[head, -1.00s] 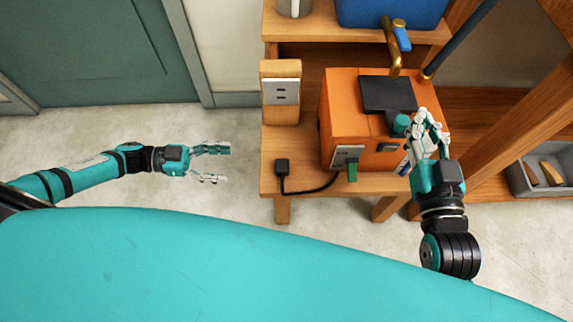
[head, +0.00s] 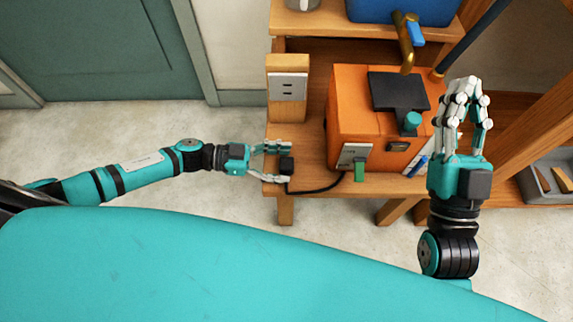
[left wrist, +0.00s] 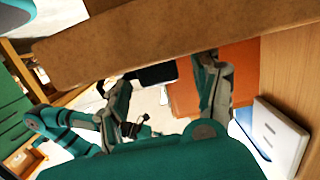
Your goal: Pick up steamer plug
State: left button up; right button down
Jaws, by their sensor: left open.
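The steamer plug (head: 287,165) is a small black block on the near left part of the wooden bench, with a black cord running right to the orange steamer (head: 345,115). My left gripper (head: 286,164) is open in the head view, its fingers on the far and near sides of the plug. Contact cannot be told. In the left wrist view, a dark block (left wrist: 155,75) shows between the open fingers; it looks like the plug. My right gripper (head: 467,95) is at the steamer's right side, fingers pointing away; its opening is unclear.
A socket block (head: 288,88) stands on the bench behind the plug. The steamer has a dark green knob (head: 412,122) and a brass tap (head: 405,40) behind it. A wooden post is at right, with a grey bin (head: 548,185). The floor at left is clear.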

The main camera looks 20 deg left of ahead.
pick_arm(q)
jog(key=shift+d, duration=0.25)
jog(key=c, duration=1.2)
jog(key=shift+o, duration=0.2)
